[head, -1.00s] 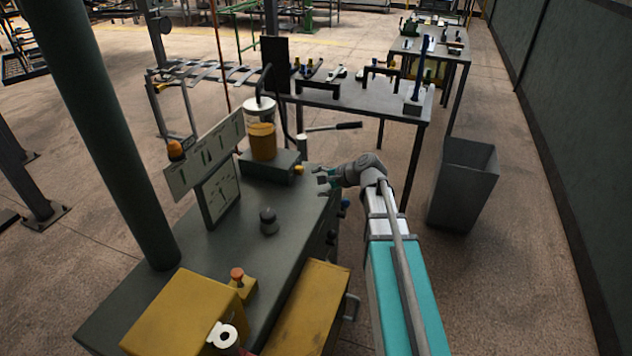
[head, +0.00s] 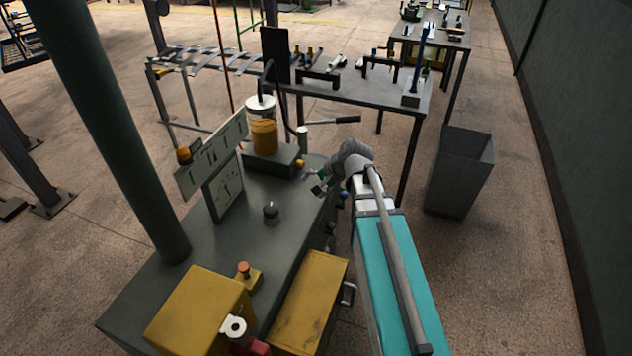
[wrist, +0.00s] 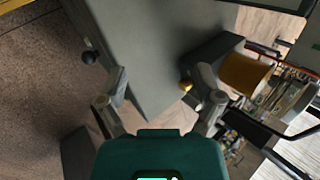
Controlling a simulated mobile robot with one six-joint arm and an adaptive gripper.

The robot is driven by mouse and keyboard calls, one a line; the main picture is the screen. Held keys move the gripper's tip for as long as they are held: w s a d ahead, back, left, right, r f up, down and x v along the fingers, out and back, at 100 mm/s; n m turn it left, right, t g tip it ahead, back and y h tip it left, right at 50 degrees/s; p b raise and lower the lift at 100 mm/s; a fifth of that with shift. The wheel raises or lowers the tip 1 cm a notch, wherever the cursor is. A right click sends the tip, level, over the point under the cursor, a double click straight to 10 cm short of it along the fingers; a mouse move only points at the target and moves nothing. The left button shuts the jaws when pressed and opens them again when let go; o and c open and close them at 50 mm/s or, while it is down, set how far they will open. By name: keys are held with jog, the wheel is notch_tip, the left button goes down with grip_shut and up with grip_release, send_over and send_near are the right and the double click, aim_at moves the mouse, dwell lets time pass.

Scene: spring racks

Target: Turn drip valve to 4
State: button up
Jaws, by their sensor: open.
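The drip valve looks to be the small yellow knob (head: 299,163) on the front of the dark base block under the amber oil reservoir (head: 264,136). I cannot read any number or pointer on it. My gripper (head: 316,183) is just right of and below the knob in the head view, apart from it. In the wrist view my gripper (wrist: 160,84) is open, with nothing between its fingers. There the yellow knob (wrist: 186,86) shows beside the right finger, which partly covers it. The reservoir (wrist: 243,73) is beyond that finger.
The grey cabinet top (head: 240,250) bears a small black knob (head: 270,209), a sign panel (head: 226,187) and a yellow box (head: 200,315). A long lever (head: 334,121) juts out behind the reservoir. A grey bin (head: 461,172) stands on the floor at right.

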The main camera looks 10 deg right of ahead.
jog(key=s+r+n+p, duration=0.1)
jog(key=s+r+n+g+h+p, duration=0.1)
jog(key=s+p, duration=0.1)
jog(key=s+r+n+p, duration=0.1)
jog(key=p, duration=0.1)
jog(key=shift+s+a+r+g+h, duration=0.25)
jog(key=shift+s+r+g+h, duration=0.05)
jog(key=shift+s+h, duration=0.1)
dwell(0.5)
jog(key=s+d+f+n+g+h, duration=0.1)
jog(key=s+n+h, duration=0.3)
jog(key=s, duration=0.4)
jog(key=shift+s+d+f+n+g, duration=0.15)
jog(key=shift+s+f+n+g, duration=0.15)
jog(key=shift+n+g, duration=0.45)
dwell(0.5)
